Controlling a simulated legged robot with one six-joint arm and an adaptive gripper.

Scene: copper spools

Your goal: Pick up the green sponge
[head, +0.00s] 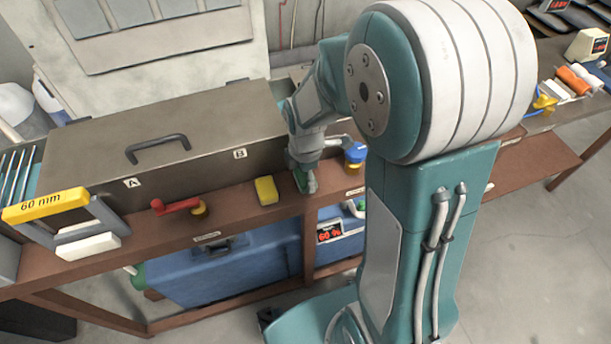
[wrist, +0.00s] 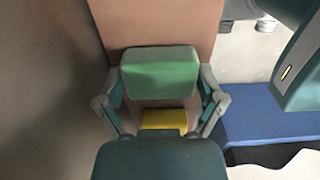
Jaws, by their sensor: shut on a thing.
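The green sponge (wrist: 160,74) is a pale green block between the two fingers of my gripper (wrist: 160,95) in the wrist view. My gripper is shut on it, with a finger against each side. In the head view the gripper (head: 306,184) is low over the brown shelf, and only a small green part of the sponge (head: 300,177) shows. I cannot tell whether the sponge touches the shelf.
The grey box (head: 165,165) with a black handle stands along the back of the brown shelf (head: 235,221). A blue-topped item (head: 355,152) stands just right of my gripper. A red-handled valve (head: 178,206) and a yellow 60 mm gauge (head: 46,204) are at left. A blue case (head: 220,265) sits below.

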